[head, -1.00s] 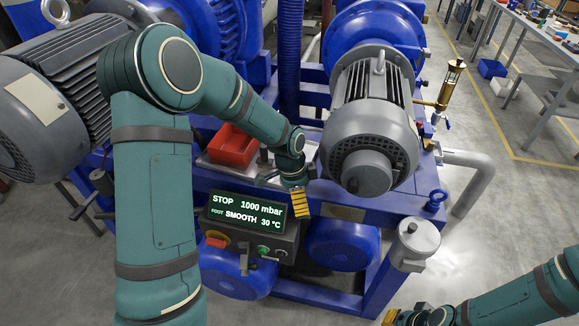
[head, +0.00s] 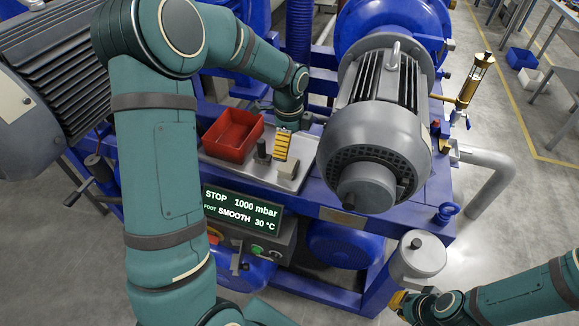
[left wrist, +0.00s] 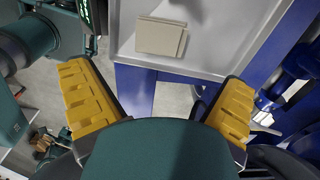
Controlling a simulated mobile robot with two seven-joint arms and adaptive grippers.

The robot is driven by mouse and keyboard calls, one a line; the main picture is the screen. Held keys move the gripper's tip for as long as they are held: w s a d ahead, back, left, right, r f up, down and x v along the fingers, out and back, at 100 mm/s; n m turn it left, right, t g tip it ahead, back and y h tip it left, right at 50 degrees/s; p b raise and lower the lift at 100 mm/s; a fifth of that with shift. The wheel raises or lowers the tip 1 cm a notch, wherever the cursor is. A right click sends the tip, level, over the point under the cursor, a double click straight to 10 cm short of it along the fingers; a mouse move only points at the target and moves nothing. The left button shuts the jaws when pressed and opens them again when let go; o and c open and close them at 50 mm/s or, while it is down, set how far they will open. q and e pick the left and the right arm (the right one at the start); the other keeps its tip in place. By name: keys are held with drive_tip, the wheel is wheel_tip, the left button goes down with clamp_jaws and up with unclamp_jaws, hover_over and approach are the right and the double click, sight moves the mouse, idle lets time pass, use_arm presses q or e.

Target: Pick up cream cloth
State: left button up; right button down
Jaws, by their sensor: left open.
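The cream cloth (head: 288,168) lies as a small folded pad on the right part of a grey metal tray (head: 235,167). In the left wrist view the cloth (left wrist: 160,37) is flat on the tray near its edge, ahead of the fingers. My left gripper (head: 282,145) is over the tray, just behind the cloth in the head view. Its yellow fingers are spread wide with nothing between them in the left wrist view (left wrist: 157,78). My right gripper (head: 398,300) is at the lower right, away from the tray; its finger opening is not clear.
A red bin (head: 232,135) sits on the tray left of the gripper, and a dark upright knob (head: 262,152) stands between them. A grey motor (head: 375,145) is close on the right. A display (head: 242,211) reading STOP is below the tray.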

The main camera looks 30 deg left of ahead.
sight(289, 163)
use_arm(q)
wheel_tip(289, 163, down, 3)
drive_tip(key=shift+w+r, duration=0.1)
drive_tip(key=shift+w, duration=0.05)
drive_tip(key=shift+f+b, duration=0.45)
drive_tip(key=shift+f, duration=2.4)
drive_tip(key=shift+c, duration=0.3)
drive_tip(key=c, duration=0.9)
